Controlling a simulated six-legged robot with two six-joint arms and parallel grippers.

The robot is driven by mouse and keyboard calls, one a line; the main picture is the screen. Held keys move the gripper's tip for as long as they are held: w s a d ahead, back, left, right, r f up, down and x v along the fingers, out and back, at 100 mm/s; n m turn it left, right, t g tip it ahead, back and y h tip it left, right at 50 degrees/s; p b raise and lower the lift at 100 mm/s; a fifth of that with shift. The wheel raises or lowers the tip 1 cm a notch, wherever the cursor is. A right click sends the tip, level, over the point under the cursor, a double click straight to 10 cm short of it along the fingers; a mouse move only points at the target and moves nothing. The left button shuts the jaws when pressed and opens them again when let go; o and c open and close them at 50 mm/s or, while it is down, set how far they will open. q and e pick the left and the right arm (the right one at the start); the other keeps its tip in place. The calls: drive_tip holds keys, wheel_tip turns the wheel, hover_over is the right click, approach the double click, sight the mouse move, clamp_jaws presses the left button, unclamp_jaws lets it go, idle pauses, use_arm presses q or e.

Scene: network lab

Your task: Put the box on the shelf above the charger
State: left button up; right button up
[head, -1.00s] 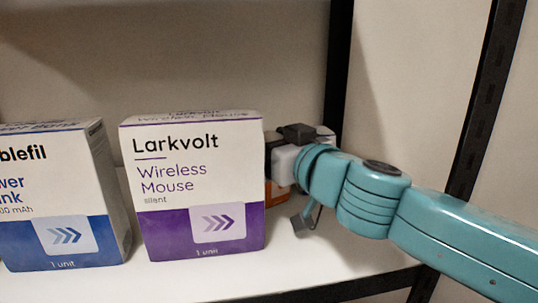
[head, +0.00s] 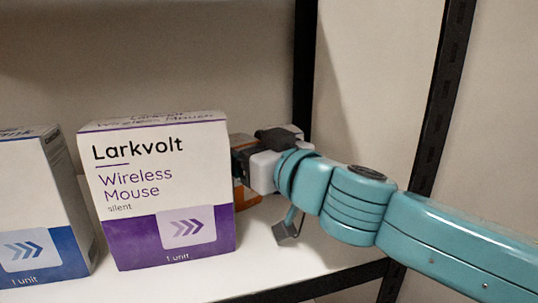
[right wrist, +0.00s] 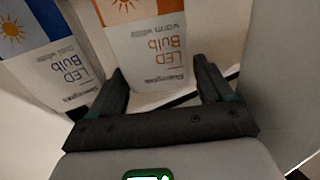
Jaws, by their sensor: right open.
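An orange and white LED bulb box (right wrist: 145,45) fills the space in front of my right gripper (right wrist: 158,70) in the right wrist view, its print upside down. The two fingers are open, one on each side of the box's near end; I cannot tell whether they touch it. In the head view my right gripper (head: 240,165) is at the shelf's right side, behind the mouse box, its fingers mostly hidden. A bit of the orange box (head: 246,197) shows behind it. I see no charger by name. My left gripper is not in view.
A purple and white Larkvolt wireless mouse box (head: 150,185) stands upright just left of my gripper. A blue and white box (head: 35,215) stands further left. A blue LED bulb box (right wrist: 55,70) is beside the orange one. A dark shelf post (head: 304,75) rises close behind.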

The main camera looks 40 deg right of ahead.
drive_tip(key=s+p, duration=0.1)
drive_tip(key=s, duration=0.8)
drive_tip(key=shift+s, duration=0.35)
